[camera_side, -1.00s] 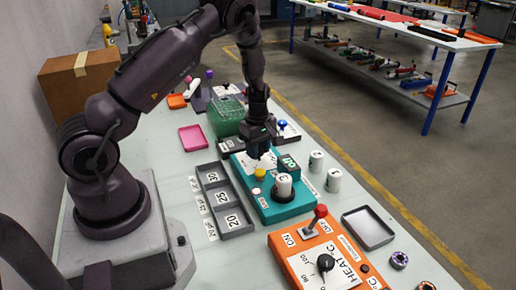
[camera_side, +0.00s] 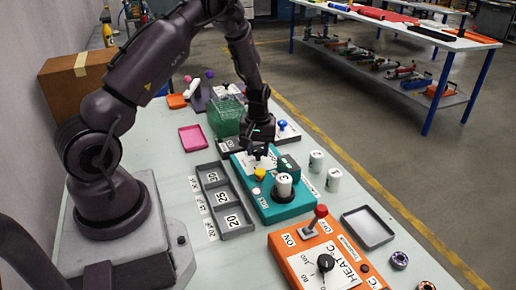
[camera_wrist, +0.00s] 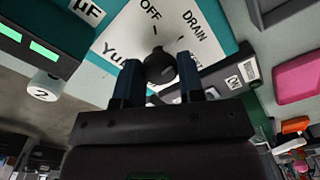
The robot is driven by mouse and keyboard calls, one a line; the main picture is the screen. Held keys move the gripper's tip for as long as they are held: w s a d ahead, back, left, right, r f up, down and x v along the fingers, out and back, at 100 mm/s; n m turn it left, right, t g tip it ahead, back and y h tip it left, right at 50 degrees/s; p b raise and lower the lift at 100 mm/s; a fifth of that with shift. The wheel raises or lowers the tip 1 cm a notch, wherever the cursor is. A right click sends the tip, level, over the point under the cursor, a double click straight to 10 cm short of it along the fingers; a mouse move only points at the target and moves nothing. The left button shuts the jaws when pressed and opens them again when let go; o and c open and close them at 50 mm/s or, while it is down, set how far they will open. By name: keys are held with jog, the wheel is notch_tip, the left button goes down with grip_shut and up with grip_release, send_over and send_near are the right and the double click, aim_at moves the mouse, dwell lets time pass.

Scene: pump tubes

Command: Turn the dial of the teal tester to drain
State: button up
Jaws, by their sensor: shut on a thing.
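The teal tester (camera_side: 248,182) lies on the table in the side view, with a white cylinder (camera_side: 284,182) upright in its round socket and a yellow button (camera_side: 260,174). My gripper (camera_side: 259,152) is down at its far end, hiding the dial there. In the wrist view, the black dial (camera_wrist: 160,66) sits between the two fingers of my gripper (camera_wrist: 158,78), which is shut on it. The dial's narrow end points up, roughly toward the OFF label (camera_wrist: 150,9). The DRAIN label (camera_wrist: 194,26) is up and right of it. A third label is partly hidden.
A grey compartment tray (camera_side: 222,203) is left of the tester. An orange heater box (camera_side: 290,262) with a red-knobbed lever is in front. White cylinders (camera_side: 333,180) stand to the right. A green crate (camera_side: 224,118) and pink tray (camera_side: 193,138) are behind.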

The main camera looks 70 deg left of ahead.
aim_at(258, 150)
jog(key=shift+m, duration=0.6)
jog(key=o, duration=0.9)
jog(key=shift+r, duration=0.15)
notch_tip(258, 150, up, 13)
jog(key=shift+f, duration=0.1)
